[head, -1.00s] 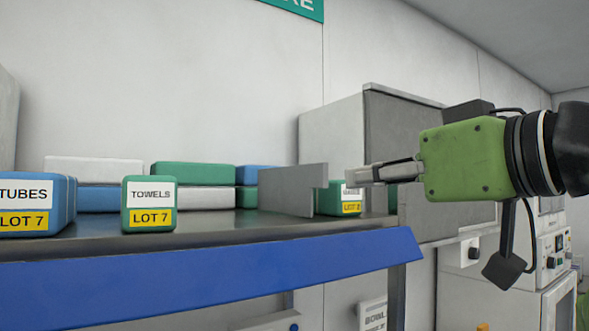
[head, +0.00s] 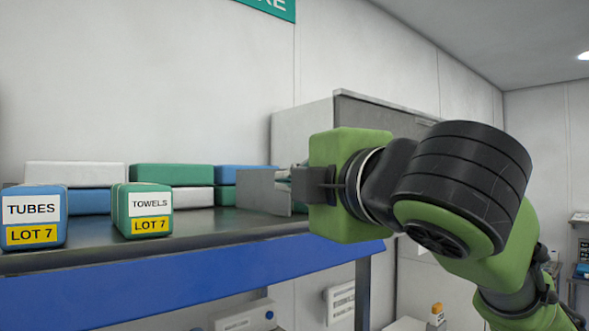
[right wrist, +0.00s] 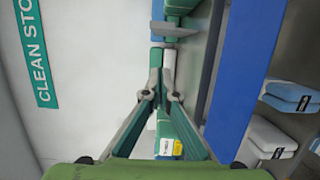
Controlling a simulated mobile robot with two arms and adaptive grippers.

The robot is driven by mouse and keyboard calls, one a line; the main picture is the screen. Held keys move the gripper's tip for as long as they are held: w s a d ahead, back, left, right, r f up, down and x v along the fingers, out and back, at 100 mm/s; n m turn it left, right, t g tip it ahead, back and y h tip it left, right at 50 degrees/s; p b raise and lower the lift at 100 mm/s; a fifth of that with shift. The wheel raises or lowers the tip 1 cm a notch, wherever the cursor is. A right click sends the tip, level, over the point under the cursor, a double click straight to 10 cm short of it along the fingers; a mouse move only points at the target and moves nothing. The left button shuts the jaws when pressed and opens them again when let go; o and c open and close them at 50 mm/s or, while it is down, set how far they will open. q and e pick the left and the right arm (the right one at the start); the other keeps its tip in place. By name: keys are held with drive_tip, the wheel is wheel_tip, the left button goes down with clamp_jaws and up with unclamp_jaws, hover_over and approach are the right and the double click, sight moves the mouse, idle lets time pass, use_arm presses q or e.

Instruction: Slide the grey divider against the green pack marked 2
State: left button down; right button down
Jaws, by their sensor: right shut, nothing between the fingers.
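The grey divider (head: 257,192) stands upright on the shelf, right of the green towels pack. It also shows near the top of the right wrist view (right wrist: 176,31). In the head view my right gripper (head: 284,173) covers the green pack beside the divider. A green pack with a yellow label (right wrist: 170,128) shows below the fingers in the right wrist view; its number is too small to read there. My right gripper (right wrist: 162,88) is shut and empty, its fingers pointing toward the divider. Whether they touch it is unclear. My left gripper is not in view.
The dark shelf (head: 95,242) has a blue front edge. A blue tubes pack (head: 34,216) and a green towels pack (head: 143,210) stand on its left, with stacked packs (head: 172,176) behind. A grey cabinet (head: 300,130) stands behind my gripper.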

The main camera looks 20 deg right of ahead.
drive_tip(key=w+a+p, duration=0.1)
drive_tip(key=w+p, duration=0.2)
drive_tip(key=w, duration=0.3)
drive_tip(key=d, duration=0.2)
drive_tip(key=w+d+p, duration=0.1)
drive_tip(key=d, duration=0.2)
drive_tip(key=shift+d, duration=0.25)
drive_tip(key=shift+w, duration=0.1)
